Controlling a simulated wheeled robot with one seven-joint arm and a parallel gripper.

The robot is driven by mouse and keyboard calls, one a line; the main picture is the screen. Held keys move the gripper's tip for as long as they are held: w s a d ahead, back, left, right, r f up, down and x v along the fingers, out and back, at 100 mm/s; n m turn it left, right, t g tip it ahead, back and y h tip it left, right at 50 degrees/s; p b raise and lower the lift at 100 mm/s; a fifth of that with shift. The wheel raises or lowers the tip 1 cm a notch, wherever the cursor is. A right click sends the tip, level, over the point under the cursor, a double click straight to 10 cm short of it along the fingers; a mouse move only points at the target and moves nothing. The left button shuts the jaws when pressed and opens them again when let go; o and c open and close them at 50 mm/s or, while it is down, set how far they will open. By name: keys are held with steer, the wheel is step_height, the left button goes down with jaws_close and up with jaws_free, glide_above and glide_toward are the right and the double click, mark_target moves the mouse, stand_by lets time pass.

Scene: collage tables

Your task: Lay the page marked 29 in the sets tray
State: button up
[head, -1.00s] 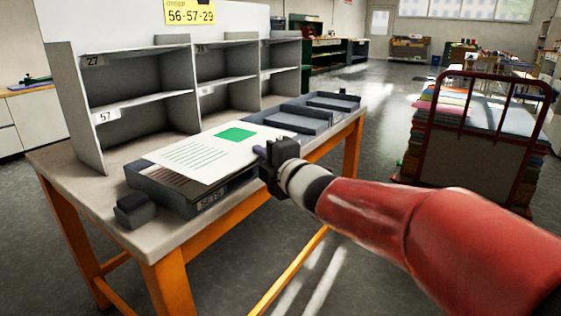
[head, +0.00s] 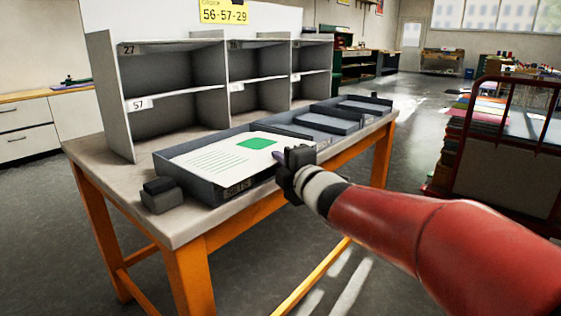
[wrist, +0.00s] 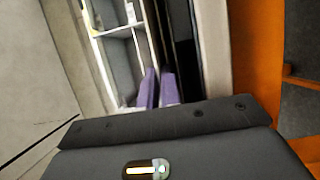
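The page (head: 222,157) is white, with a green block and green lines. No number on it is readable. It lies flat within the outline of the sets tray (head: 240,189), a grey tray lettered SETS at the table's near end. I cannot tell whether it touches the tray's floor. My gripper (head: 283,156) is at the page's right edge, by the tray's front corner, its purple fingertips close together on that edge. In the wrist view the fingertips (wrist: 157,88) are nearly together; the page there is too edge-on to make out clearly.
A grey shelf unit (head: 120,95) with numbered labels stands behind the tray. More grey trays (head: 352,109) line the table to the right. A small dark block (head: 161,196) sits at the near left corner. A yellow card (head: 223,11) reads 56-57-29. A red-framed cart (head: 500,150) stands right.

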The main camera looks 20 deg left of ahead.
steer(key=o, duration=0.4)
steer(key=v, duration=0.7)
steer(key=shift+s+d, duration=0.3)
